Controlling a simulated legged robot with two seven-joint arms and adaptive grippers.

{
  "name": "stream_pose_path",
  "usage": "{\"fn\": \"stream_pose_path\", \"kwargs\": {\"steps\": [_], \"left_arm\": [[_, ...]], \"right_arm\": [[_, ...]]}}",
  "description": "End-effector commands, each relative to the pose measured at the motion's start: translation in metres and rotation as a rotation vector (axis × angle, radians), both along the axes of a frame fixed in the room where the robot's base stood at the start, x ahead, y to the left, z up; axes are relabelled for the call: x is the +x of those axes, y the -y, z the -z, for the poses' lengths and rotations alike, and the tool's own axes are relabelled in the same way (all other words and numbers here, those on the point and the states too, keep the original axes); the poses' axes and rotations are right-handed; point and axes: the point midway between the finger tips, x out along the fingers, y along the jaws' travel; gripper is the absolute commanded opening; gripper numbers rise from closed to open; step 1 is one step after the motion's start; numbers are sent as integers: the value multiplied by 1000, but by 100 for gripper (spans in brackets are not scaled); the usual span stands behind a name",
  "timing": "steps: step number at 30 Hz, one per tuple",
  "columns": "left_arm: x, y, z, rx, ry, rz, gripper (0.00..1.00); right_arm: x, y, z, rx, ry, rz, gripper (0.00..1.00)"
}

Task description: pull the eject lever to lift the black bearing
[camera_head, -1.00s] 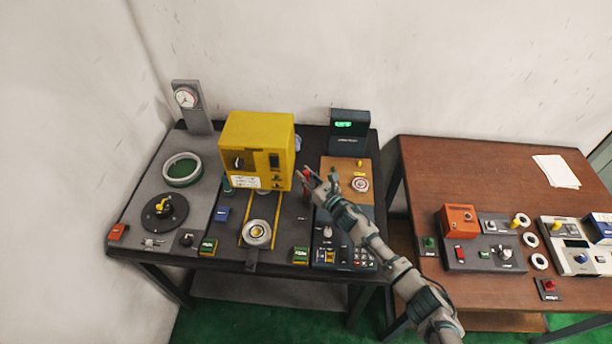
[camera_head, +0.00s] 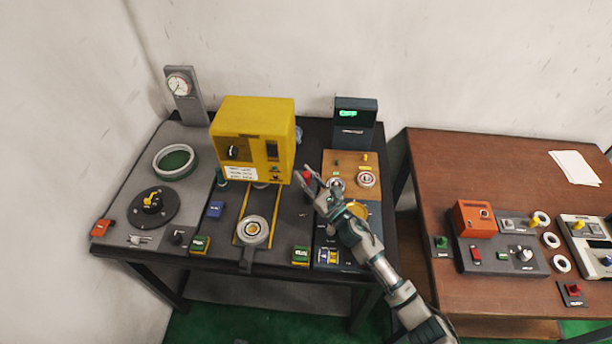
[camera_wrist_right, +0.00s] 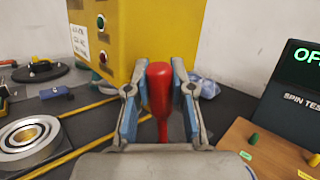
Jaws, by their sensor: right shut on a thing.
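The red lever handle (camera_head: 309,177) stands beside the lower right of the yellow press (camera_head: 252,140). In the right wrist view, the red handle (camera_wrist_right: 160,88) is upright between the blue pads of my right gripper (camera_wrist_right: 158,100), which is shut on it. In the head view my right gripper (camera_head: 308,185) reaches in from the lower right and partly hides the lever. A round metal seat with rings (camera_head: 254,230) is on the tabletop in front of the press; it also shows in the wrist view (camera_wrist_right: 30,138). I cannot tell which ring is the black bearing. My left gripper is not in view.
A spin tester with a green display (camera_head: 355,122) and a wooden board (camera_head: 345,160) are right of the lever. A dial gauge (camera_head: 180,85), a green-centred ring (camera_head: 175,161) and a turntable (camera_head: 152,208) are at the left. A brown table (camera_head: 450,170) stands at the right.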

Motion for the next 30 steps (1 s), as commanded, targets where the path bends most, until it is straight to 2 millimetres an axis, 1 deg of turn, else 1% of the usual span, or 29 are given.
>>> {"fn": "stream_pose_path", "kwargs": {"steps": [1, 5, 12, 13, 14, 15, 16, 25, 28, 30], "left_arm": [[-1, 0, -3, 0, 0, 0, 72], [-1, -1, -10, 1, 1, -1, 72], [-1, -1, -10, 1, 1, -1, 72], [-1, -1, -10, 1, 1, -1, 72], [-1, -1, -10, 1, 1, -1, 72], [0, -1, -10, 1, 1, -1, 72], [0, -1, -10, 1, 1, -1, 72], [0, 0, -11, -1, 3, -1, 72], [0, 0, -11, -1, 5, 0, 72], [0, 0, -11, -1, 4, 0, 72]], "right_arm": [[-1, 0, 10, -3, -8, 0, 0], [-2, 0, 9, -5, -1, 1, 0], [-2, 1, 9, -5, -1, 1, 0], [-2, 1, 9, -6, -2, 2, 25], [-2, 1, 9, -6, -2, 2, 32], [-2, 1, 9, -5, -1, 1, 42], [-2, 1, 8, -5, -1, 2, 50], [-2, 2, 4, -3, 6, 2, 50], [-7, 7, 7, -4, 6, 3, 50], [-13, 14, 10, -4, 6, 3, 50]]}}
